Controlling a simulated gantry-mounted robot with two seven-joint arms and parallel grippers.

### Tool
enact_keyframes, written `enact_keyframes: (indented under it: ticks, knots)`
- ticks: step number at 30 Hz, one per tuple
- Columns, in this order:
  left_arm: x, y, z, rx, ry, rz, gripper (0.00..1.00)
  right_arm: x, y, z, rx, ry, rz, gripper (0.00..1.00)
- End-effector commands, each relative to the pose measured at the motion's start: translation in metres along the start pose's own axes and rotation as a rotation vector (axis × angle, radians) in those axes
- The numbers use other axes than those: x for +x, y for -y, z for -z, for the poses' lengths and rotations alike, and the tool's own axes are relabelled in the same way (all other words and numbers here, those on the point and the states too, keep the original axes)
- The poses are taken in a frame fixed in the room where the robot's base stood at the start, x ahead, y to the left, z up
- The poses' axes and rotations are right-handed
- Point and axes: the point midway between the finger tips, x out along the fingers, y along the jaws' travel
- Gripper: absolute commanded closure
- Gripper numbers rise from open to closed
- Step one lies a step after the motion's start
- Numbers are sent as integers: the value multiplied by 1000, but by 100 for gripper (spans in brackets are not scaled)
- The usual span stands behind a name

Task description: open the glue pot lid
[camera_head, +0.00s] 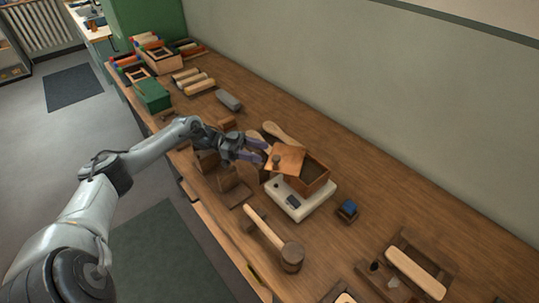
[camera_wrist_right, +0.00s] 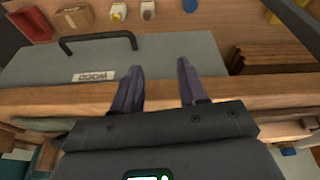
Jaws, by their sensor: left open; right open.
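The glue pot (camera_head: 315,179) is a square copper-brown box on a white base (camera_head: 301,205), in the middle of the bench in the head view. Its copper-coloured lid (camera_head: 290,158) sits askew over the left part of the pot, and the dark inside shows at the right. A small knob (camera_head: 276,160) is on the lid. My left gripper (camera_head: 265,151) is open, with its purple fingers just left of the lid and close to the knob. Whether they touch it I cannot tell. My right gripper (camera_wrist_right: 158,76) is open and empty in the right wrist view.
A mallet (camera_head: 290,256) lies in front of the pot, and a small blue-topped block (camera_head: 347,210) stands to its right. Wooden blocks (camera_head: 232,185) stand under the left arm. In the right wrist view, a grey lidded box (camera_wrist_right: 200,47) with a black handle lies beyond the fingers.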

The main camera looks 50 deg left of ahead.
Motion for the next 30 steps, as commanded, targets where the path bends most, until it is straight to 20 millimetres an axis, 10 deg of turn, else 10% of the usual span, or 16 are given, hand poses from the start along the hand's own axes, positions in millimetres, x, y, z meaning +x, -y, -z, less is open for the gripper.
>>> enact_keyframes:
  ticks: [17,30]
  knots:
    - [-26,0,1,2,-1,0,46,4,2,0,8,-1,6,57]
    - [-58,0,42,169,142,-2,100,-25,1,10,9,-9,6,57]
